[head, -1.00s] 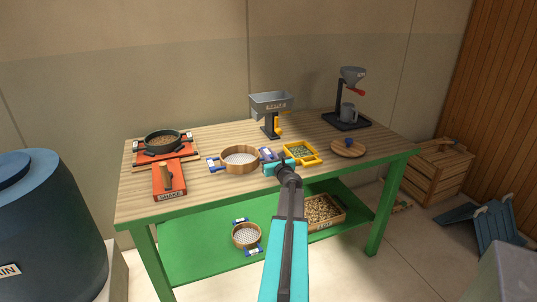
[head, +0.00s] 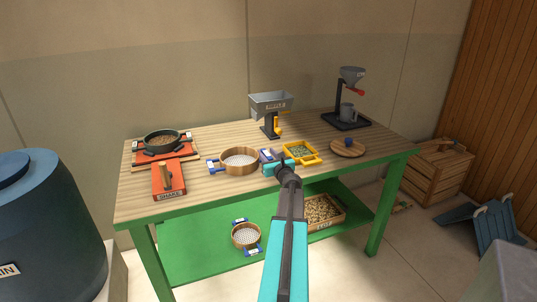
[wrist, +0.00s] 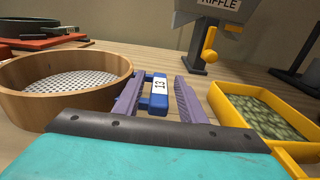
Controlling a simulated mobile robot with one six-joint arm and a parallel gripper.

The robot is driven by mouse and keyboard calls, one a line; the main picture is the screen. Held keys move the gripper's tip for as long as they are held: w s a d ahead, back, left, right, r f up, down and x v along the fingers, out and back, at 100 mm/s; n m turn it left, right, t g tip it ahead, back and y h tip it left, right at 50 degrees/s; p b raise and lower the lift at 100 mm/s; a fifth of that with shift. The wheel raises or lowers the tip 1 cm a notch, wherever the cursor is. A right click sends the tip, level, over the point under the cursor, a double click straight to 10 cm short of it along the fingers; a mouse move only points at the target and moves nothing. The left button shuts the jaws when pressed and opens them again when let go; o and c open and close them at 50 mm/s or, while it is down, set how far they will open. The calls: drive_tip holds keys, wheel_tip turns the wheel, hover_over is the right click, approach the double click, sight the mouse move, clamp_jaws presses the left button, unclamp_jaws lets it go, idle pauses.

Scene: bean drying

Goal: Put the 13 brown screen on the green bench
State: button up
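The brown 13 screen (head: 240,170) is a round wooden-rimmed sieve with white mesh and blue handles. It lies flat on the wooden top of the green-framed bench (head: 190,208). In the wrist view its rim (wrist: 60,105) is at the left, and its near blue handle (wrist: 156,103) carries a white tag reading 13. My gripper (head: 270,156) is at that handle, right of the rim. In the wrist view its purple fingers (wrist: 157,98) stand on either side of the handle, apart, with a gap visible at the right.
A yellow tray of green beans (head: 300,160) is close on the right. A grey riffle hopper (head: 271,103) stands behind. An orange shaker (head: 168,182) is at the left. A second wooden screen (head: 246,245) and a bean crate (head: 326,222) are on the green lower shelf (head: 195,255).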

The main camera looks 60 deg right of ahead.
drive_tip(key=shift+r+p, duration=0.35)
drive_tip(key=shift+p, duration=0.25)
drive_tip(key=shift+b+v, duration=1.05)
drive_tip(key=shift+v, duration=4.95)
drive_tip(key=shift+w, duration=0.1)
